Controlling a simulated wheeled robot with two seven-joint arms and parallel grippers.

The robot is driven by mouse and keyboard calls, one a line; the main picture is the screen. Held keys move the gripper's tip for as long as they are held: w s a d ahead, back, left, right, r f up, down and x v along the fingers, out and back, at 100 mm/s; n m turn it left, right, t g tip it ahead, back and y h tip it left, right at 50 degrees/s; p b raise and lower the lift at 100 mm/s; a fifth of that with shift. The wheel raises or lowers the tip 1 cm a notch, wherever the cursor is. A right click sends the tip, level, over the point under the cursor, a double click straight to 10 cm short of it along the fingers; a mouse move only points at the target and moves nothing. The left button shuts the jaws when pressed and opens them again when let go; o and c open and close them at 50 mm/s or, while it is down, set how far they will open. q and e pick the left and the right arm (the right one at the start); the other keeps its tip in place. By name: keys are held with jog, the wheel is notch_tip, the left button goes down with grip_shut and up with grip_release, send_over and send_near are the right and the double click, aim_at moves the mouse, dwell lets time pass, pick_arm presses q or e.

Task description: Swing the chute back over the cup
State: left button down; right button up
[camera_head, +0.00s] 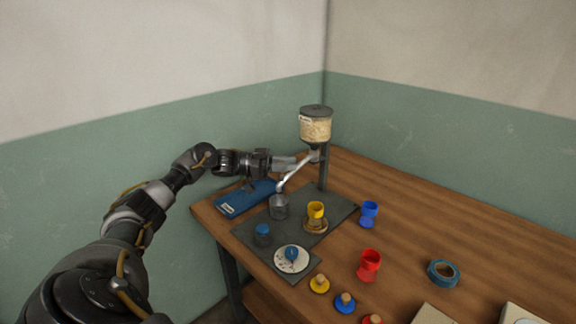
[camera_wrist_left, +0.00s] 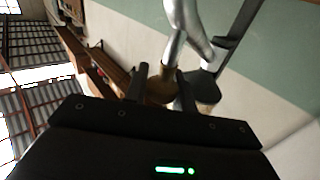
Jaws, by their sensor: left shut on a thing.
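A silver chute (camera_head: 296,172) slopes down and left from under a hopper (camera_head: 316,128) of pale grains on a dark post. It shows as a bright curved tube in the left wrist view (camera_wrist_left: 178,25). My left gripper (camera_head: 292,163) reaches in from the left and is shut on the chute; in the left wrist view its fingers (camera_wrist_left: 163,88) close around a brownish part by the tube. A clear grey cup (camera_head: 279,208) stands on the dark mat, just below the chute's lower end in the head view; I cannot tell whether the end is exactly over it. My right gripper is out of view.
A yellow goblet (camera_head: 316,210) stands on a round base on the dark mat (camera_head: 340,212). A blue pad (camera_head: 240,200) lies under my arm.

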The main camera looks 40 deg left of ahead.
pick_arm(q)
jog(key=c, duration=1.1)
grip_release()
jog(key=shift+w, duration=0.1)
jog(key=shift+c, duration=0.2)
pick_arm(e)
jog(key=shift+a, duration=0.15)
pick_arm(q)
jog(key=b+v, duration=0.2)
jog(key=v, duration=0.9)
jog(key=shift+b, duration=0.3)
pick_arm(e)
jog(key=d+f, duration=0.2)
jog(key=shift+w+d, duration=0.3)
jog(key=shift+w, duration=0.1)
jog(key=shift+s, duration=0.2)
